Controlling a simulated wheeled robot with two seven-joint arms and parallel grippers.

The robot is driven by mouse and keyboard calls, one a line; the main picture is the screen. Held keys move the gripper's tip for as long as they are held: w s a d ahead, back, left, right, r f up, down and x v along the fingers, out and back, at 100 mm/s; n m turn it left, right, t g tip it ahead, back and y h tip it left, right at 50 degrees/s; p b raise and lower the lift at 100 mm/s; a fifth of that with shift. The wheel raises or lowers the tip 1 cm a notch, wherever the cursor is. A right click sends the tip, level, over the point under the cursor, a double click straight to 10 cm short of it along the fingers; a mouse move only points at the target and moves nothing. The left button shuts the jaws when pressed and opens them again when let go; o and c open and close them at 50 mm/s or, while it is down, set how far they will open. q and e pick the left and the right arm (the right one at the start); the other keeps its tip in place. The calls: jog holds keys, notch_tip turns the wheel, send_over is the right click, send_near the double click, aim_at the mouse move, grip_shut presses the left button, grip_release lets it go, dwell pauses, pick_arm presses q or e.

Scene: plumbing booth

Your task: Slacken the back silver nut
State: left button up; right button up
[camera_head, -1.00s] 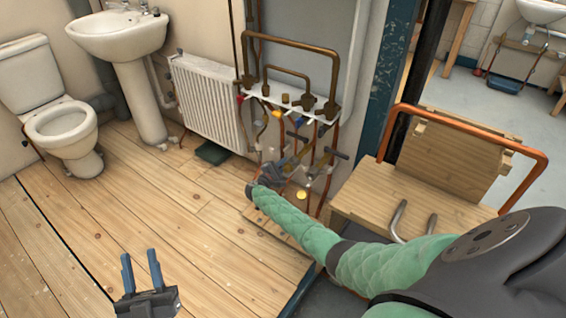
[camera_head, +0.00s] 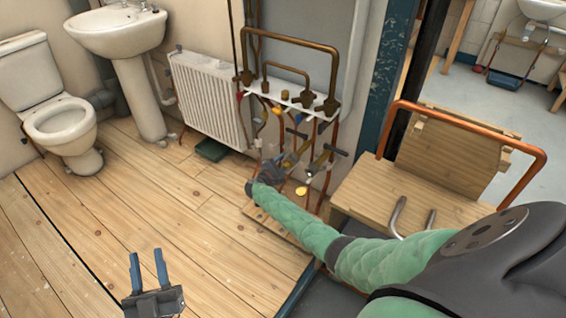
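The pipe assembly (camera_head: 290,98), with copper pipes, brass fittings and a white bracket, stands against the wall right of the radiator. Below the bracket are valves and fittings with dark handles; I cannot make out the back silver nut among them. My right gripper (camera_head: 285,170), on the green-sleeved arm, is at the lower fittings. Its fingers blend into the pipes, so I cannot tell whether it is shut or touches a nut. My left gripper (camera_head: 149,272) is open and empty above the wooden floor at the bottom left, far from the pipes.
A wooden bench (camera_head: 405,200) with an orange-copper pipe (camera_head: 470,130) stands close to the right of my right arm. A radiator (camera_head: 208,102), sink (camera_head: 116,32) and toilet (camera_head: 62,122) line the back left.

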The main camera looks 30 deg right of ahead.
jog(key=shift+a, duration=0.1)
